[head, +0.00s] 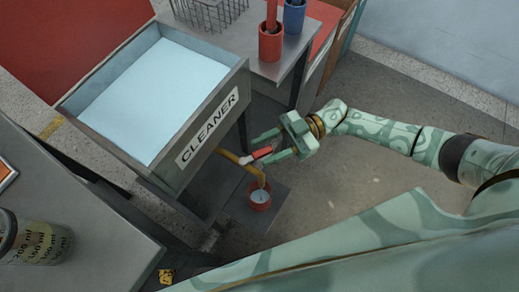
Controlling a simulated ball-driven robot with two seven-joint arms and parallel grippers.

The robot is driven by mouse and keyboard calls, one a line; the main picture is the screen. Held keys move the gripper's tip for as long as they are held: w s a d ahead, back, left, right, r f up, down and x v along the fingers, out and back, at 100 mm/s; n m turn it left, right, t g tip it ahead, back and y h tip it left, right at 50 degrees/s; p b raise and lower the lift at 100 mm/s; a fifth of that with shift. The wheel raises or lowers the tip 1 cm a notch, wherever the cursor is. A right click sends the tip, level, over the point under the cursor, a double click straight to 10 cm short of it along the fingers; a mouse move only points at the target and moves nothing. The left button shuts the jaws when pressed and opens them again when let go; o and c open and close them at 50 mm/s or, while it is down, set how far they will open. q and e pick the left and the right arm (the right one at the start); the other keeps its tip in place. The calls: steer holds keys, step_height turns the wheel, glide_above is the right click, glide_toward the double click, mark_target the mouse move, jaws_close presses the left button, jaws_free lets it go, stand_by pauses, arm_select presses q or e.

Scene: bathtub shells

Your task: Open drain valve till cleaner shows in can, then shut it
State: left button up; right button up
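The grey tank (196,152) labelled CLEANER holds pale blue liquid (152,95). A yellow drain pipe (228,156) leaves its right side and bends down over a small red can (260,206). A pale bluish patch shows inside the can; I cannot tell how deep it is. The red valve handle (263,153) sits on the pipe. My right gripper (259,151) is at the handle, its two fingers apart on either side of it. A gap shows by the upper finger; contact at the lower one is unclear. My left gripper is out of view.
A grey table with a red cup (270,43), a blue cup (294,15) and a wire basket (210,10) stands behind the tank. A marked measuring jar (40,243) is on the left bench (110,240). Floor right of the can is clear.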

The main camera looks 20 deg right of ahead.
mark_target(256, 156)
steer(key=shift+s+a, duration=0.1)
steer(key=shift+a, duration=1.1)
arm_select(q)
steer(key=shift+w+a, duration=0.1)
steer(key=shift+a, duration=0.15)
arm_select(e)
jaws_close()
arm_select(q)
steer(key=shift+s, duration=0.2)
arm_select(e)
steer(key=shift+d, duration=0.1)
